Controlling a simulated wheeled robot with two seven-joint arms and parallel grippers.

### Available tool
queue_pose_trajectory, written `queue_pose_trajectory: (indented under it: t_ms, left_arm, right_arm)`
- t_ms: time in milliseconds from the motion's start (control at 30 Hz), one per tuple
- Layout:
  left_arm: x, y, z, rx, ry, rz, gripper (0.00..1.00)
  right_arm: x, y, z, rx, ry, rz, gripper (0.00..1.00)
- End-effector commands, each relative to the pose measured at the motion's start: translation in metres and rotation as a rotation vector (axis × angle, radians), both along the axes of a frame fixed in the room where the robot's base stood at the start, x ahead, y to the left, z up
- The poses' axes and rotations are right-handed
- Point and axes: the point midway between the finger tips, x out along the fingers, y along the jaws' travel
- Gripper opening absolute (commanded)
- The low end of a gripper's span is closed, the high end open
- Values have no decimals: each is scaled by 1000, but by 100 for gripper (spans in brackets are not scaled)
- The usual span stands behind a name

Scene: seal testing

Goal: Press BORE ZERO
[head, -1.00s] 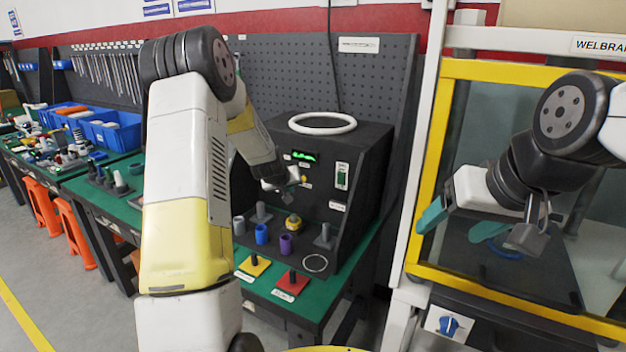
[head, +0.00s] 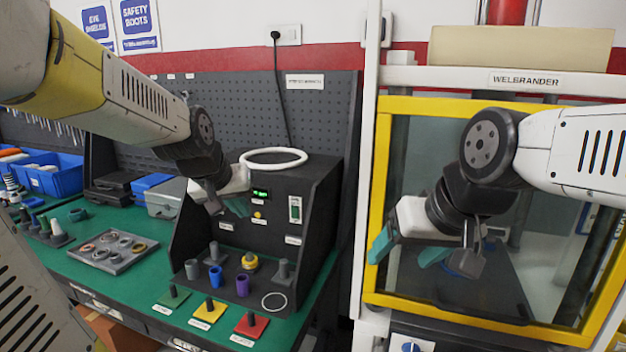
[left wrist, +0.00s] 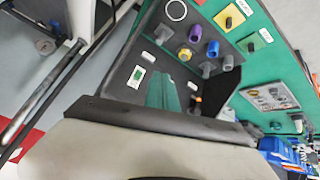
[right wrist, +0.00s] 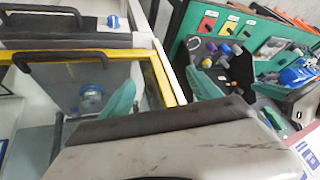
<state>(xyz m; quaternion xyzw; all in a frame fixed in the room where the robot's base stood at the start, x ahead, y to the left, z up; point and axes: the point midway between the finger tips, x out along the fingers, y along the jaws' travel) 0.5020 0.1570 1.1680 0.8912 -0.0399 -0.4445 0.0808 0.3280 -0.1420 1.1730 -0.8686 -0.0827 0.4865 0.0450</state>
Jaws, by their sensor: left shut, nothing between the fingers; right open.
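The black bench tester (head: 318,190) has a green-lit display (head: 261,193) on its sloped face. A small yellow button (head: 258,215) sits below the display. A green-and-white switch (head: 295,209) is to its right. The labels are too small to read, so I cannot tell which control is BORE ZERO. My left gripper (head: 237,206) is shut and empty, its teal fingertips just left of the yellow button; contact cannot be told. In the left wrist view its teal finger (left wrist: 163,94) lies over the panel. My right gripper (head: 405,252) is open and empty before the yellow-framed cabinet (head: 384,150).
A white ring (head: 273,151) lies on top of the tester. Coloured cups, including a purple one (head: 242,285), and pegs stand at its foot. Green, yellow and red (head: 251,325) plates line the bench's front edge. A grey tray of rings (head: 112,262) lies left.

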Motion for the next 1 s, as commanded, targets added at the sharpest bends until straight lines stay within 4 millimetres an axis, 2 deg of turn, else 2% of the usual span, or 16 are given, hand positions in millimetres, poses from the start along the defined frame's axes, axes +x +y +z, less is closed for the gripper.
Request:
queue_pose_trajectory:
  t_ms: [33, 200, 300, 400, 533, 1000]
  left_arm:
    - [-29, -4, 9, 4, 3, -19, 0]
    - [-111, -11, 14, 17, 45, -74, 0]
    - [-144, -13, 10, 22, 65, -97, 0]
    - [-165, -14, 7, 25, 78, -111, 0]
    - [-175, -14, 4, 26, 86, -119, 0]
    - [-174, -14, 5, 27, 86, -118, 0]
  right_arm:
    - [0, 0, 0, 0, 0, 0, 72]
    - [0, 0, 0, 0, 0, 0, 72]
    - [0, 0, 0, 0, 0, 0, 72]
    - [0, 0, 0, 0, 0, 0, 72]
    - [0, 0, 0, 0, 0, 0, 72]
    - [0, 0, 0, 0, 0, 0, 72]
